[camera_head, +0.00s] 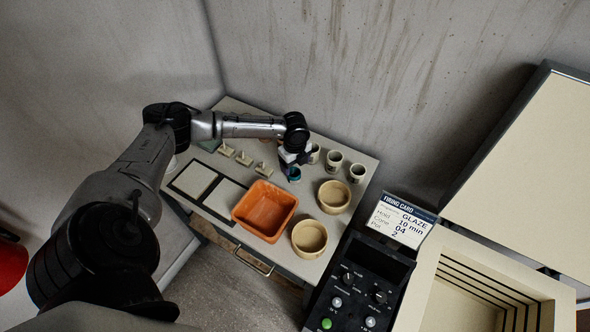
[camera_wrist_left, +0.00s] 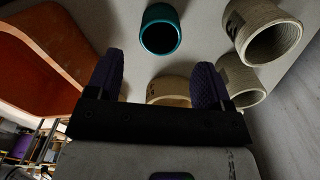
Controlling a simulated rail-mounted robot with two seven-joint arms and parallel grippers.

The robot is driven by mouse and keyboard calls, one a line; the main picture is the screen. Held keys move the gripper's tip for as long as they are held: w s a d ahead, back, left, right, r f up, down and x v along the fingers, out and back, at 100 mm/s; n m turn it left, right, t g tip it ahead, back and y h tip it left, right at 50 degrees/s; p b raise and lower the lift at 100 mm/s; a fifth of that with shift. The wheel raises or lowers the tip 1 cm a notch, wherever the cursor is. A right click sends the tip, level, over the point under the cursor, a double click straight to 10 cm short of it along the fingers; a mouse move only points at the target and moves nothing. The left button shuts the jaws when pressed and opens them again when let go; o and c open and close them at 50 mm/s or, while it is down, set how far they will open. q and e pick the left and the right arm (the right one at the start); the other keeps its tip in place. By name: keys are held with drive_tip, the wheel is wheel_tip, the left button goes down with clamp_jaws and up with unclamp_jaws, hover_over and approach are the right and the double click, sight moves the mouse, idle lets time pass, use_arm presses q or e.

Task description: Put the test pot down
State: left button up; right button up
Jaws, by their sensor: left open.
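A small teal pot (camera_head: 294,174) stands on the grey table, just below my left gripper (camera_head: 289,160) in the head view. In the left wrist view the teal pot (camera_wrist_left: 160,30) shows its open mouth, beyond the two dark fingertips. My left gripper (camera_wrist_left: 158,75) is open with nothing held between its fingers. Pale pots with dark marks stand nearby, one of them (camera_head: 333,161) to the right of the teal pot and another (camera_head: 357,173) further right. My right gripper is in neither view.
An orange tub (camera_head: 241,213) and two tan bowls, one (camera_head: 334,209) behind the other (camera_head: 309,252), stand in front of the pots. Small pale pieces (camera_head: 244,159) and two framed tiles (camera_head: 194,179) lie left. A firing card (camera_head: 402,221), control box and open kiln (camera_head: 424,290) are at right.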

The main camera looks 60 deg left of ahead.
use_arm(q)
wheel_tip(320, 180, up, 6)
drive_tip(key=shift+p, duration=0.3)
idle(1.6)
